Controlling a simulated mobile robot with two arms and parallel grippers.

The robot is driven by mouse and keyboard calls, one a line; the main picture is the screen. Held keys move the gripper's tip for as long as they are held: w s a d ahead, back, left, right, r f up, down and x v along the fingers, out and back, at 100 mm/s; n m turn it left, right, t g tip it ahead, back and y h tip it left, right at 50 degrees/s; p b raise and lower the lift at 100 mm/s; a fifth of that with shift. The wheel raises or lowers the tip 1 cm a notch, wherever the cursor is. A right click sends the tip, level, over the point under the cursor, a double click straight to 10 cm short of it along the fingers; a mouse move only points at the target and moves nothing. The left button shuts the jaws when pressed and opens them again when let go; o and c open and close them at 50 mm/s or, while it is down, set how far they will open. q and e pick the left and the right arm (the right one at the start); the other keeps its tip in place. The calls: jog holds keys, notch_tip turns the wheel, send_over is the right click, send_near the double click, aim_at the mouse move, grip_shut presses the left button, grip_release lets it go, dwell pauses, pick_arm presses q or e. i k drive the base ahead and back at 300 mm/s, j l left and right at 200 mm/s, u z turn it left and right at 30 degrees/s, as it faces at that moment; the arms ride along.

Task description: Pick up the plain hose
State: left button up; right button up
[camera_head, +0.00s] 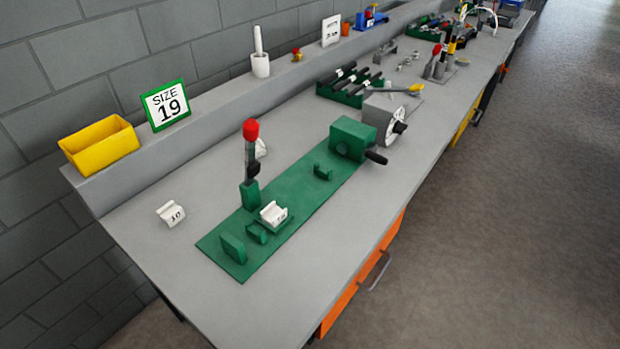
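A green rack (325,92) stands on the bench past the middle. Several dark rods that look like hoses (352,83) lie in it, with whitish parts or labels on them. They are too small to tell which one is plain. Neither of my grippers is in view.
A green fixture plate (283,207) with a red-knobbed lever (251,131) and a green block lies nearest. A white block marked 10 (171,213) lies left of it. A grey dial machine (384,118) stands before the rack. A yellow bin (98,145) and SIZE 19 sign (167,104) stand on the ledge.

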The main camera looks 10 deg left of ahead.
aim_at(338, 72)
jog(key=l, duration=0.45)
jog(key=i+l+u, duration=0.1)
jog(key=l, duration=0.25)
jog(key=i+l, duration=0.25)
jog(key=i+l+u, duration=0.15)
jog(key=l, duration=0.3)
jog(key=i+l+u, duration=0.1)
jog(key=l, duration=0.25)
jog(key=i+l+u, duration=0.1)
jog(key=l, duration=0.25)
jog(key=i+l, duration=0.15)
jog(key=l, duration=0.25)
jog(key=i+l+u, duration=0.15)
jog(key=l, duration=0.25)
